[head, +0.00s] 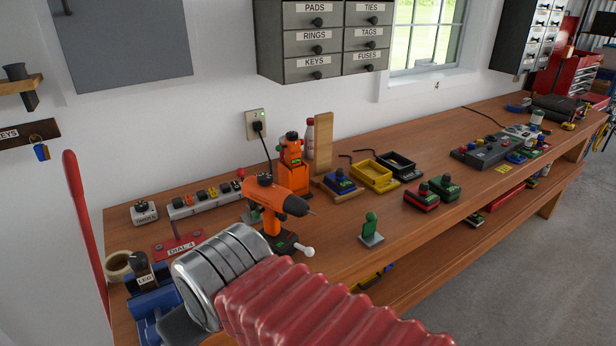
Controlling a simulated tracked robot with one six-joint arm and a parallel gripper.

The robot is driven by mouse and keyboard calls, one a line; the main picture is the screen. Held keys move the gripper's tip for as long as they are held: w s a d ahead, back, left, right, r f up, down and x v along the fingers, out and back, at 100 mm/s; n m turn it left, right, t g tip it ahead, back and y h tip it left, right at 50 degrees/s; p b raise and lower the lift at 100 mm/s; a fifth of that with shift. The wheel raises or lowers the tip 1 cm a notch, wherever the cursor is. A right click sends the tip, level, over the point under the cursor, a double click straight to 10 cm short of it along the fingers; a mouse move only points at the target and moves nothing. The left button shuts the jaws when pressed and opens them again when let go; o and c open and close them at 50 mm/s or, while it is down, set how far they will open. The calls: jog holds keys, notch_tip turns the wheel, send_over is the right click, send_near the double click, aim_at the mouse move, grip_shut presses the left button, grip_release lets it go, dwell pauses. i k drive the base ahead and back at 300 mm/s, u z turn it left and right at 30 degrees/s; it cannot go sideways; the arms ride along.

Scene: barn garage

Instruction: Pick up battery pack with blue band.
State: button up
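A small dark battery pack with a blue band (340,182) sits on a wooden base on the bench, just right of the orange drill. It is upright and fully in view. My arm's red bellows and metal rings fill the lower middle of the head view, in front of the bench's near edge. My gripper's fingers do not show, so whether they are open or shut is hidden. The arm is well apart from the blue-banded pack, nearer to the camera and lower left.
An orange drill (272,207) stands left of the pack. A yellow tray (383,186) and a black tray (411,175) are right of it. A red-banded pack (422,198) and a green-banded pack (446,188) stand farther right. A green-knobbed piece (371,230) is in front.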

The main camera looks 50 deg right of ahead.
aim_at(337, 181)
jog(key=z, duration=1.75)
